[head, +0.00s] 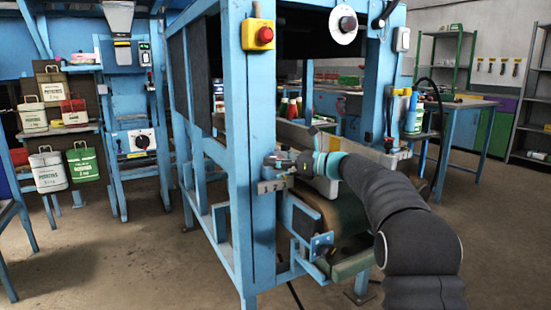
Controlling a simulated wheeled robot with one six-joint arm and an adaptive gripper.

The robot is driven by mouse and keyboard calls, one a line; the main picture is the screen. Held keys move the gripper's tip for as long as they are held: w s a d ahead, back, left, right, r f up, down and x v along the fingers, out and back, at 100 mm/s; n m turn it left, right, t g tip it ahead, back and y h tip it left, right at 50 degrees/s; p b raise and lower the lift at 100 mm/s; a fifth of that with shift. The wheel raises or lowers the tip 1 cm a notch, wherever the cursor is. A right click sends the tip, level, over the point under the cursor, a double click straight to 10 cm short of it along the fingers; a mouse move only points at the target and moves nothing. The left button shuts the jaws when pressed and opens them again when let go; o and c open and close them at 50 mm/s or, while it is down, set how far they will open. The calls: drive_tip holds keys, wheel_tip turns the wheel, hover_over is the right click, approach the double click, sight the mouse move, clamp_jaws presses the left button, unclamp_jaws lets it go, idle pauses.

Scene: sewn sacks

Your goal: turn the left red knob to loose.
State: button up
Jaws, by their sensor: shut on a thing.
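My gripper (272,162) is at the front blue post of the machine, with my dark arm reaching in from the right. Its jaws are closed at a spot just above a small pale plate with dark marks (271,185). The left red knob is hidden behind the fingers there, so its turn position cannot be read. The marks on the plate are too small to read for sure.
The blue machine frame (237,150) stands around my gripper. A yellow box with a red button (265,36) is higher on the same post. A round white dial (343,24) is at upper right. Sacks (48,172) hang at left. Floor at lower left is clear.

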drive_tip(key=o, duration=1.2)
drive_tip(key=shift+c, duration=0.2)
drive_tip(key=shift+d, duration=0.1)
drive_tip(key=v, duration=0.7)
drive_tip(key=shift+s+d, duration=0.15)
drive_tip(key=shift+d, duration=0.2)
